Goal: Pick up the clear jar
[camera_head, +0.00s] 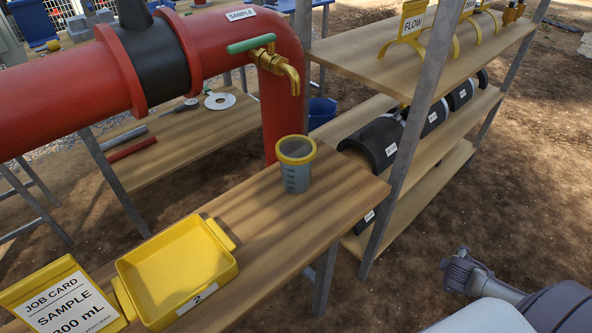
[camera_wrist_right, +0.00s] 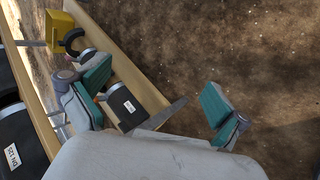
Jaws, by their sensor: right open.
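The clear jar (camera_head: 296,178) stands upright on the wooden bench (camera_head: 262,238), below the brass tap (camera_head: 288,75) of the red pipe. It has a yellow rim and pale markings on its side. My right gripper shows partly at the lower right of the head view (camera_head: 462,272), well to the right of the jar and apart from it. In the right wrist view my right gripper (camera_wrist_right: 156,88) is open, with teal pads spread apart and nothing between them. The jar is not visible in that view. My left gripper is not in view.
A yellow tray (camera_head: 178,268) and a yellow job card (camera_head: 66,303) sit on the bench's near left. A metal shelf post (camera_head: 408,150) and a wooden rack (camera_head: 372,70) with dark labelled cylinders stand right of the jar. Bare ground lies between the rack and my right arm.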

